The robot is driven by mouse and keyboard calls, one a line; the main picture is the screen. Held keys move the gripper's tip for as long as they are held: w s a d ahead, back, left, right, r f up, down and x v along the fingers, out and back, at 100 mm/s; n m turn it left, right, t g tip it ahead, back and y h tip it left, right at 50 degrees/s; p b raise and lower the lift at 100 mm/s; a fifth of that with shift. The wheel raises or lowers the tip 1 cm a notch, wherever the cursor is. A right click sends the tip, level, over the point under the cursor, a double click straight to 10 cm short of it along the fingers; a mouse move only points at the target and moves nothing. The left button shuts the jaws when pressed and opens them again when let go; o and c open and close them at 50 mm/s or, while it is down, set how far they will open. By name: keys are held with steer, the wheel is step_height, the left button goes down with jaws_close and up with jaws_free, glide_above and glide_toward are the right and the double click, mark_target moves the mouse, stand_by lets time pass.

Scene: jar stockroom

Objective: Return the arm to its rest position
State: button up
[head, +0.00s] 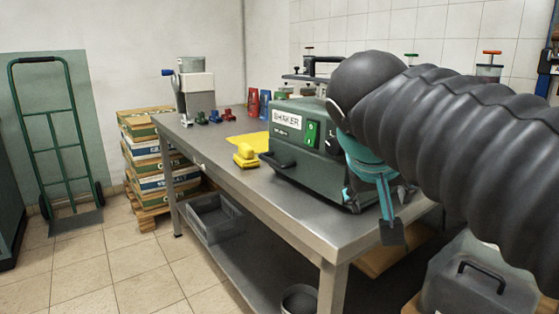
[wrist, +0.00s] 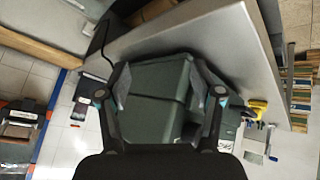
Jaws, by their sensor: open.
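My arm, in a ribbed black sleeve, reaches in from the right in the head view. My gripper (wrist: 165,88) is open in the wrist view, its two fingers spread apart with nothing held between them. In the head view its teal parts hang in front of the right end of the green shaker (head: 300,150). The shaker's dark green housing (wrist: 158,95) shows behind and between the fingers in the wrist view. I cannot tell whether the fingers touch it.
The steel table (head: 225,165) carries a yellow object (head: 245,155), red and blue jars (head: 253,101) and a grey machine (head: 195,90). A grey bin (head: 213,218) sits on the lower shelf. Stacked boxes (head: 160,165) and a green hand truck (head: 55,140) stand left. Tiled floor is open front left.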

steer(key=s+f+y, duration=0.1)
steer(key=s+f, duration=0.2)
steer(key=f, duration=0.4)
steer(key=s+f+g+y, duration=0.1)
steer(key=s+f, duration=0.3)
steer(key=f, duration=0.3)
steer(key=s+f+y, duration=0.2)
steer(key=s+f, duration=0.2)
steer(key=f, duration=0.3)
steer(key=shift+d+n+p, duration=0.15)
steer(key=shift+n+p, duration=0.2)
steer(key=shift+n, duration=0.05)
